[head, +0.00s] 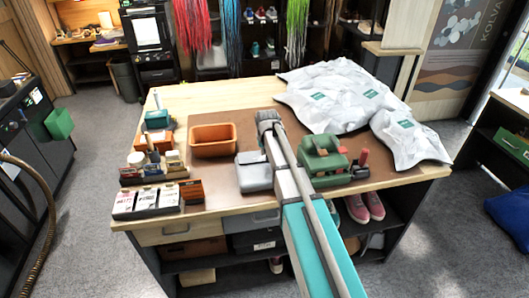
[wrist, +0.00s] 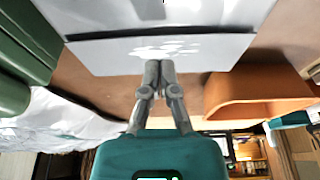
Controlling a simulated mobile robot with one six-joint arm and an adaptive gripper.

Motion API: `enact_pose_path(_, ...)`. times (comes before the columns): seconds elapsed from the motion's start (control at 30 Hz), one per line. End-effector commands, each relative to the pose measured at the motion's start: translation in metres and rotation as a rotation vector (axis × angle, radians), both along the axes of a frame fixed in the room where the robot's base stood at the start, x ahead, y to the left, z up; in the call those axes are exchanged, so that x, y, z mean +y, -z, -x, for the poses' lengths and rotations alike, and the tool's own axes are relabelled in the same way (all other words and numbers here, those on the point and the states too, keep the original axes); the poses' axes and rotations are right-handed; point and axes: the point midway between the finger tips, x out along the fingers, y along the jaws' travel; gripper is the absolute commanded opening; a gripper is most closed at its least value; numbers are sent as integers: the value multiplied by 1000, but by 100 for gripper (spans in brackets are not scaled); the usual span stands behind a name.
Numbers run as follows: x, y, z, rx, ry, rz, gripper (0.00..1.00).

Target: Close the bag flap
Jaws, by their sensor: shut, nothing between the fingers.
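White crumpled bags with green labels lie at the back right of the table: a large one (head: 335,95) and a smaller one (head: 408,138). White bag material (wrist: 60,122) also shows at the left in the wrist view. I cannot make out a distinct flap on them. My gripper (wrist: 160,66) is shut and empty. Its tips overlap the lower edge of a pale grey panel with white marks (wrist: 105,58); I cannot tell whether they touch. In the head view my arm reaches over the table and hides the fingertips.
A grey box (head: 253,173) stands left of my arm and a green case (head: 324,160) right of it. An orange tray (head: 213,141) is further left, near small bottles and cartons (head: 145,198). Brown mat shows between tray and arm.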

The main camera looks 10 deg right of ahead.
Motion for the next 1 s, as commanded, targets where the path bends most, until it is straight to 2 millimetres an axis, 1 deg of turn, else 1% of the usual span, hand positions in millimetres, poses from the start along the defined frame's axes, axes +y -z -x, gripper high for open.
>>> enact_pose_path(0.03, 0, 8, 0, 0, 0, 0, 0)
enact_pose_path(0.3, 0, 24, 1, 0, 0, 0, 0)
enact_pose_path(0.5, 0, 28, 1, 0, 0, 0, 0)
enact_pose_path(0.87, 0, 28, 1, 0, 0, 0, 0)
enact_pose_path(1.0, 0, 32, 2, 0, 0, 0, 0)
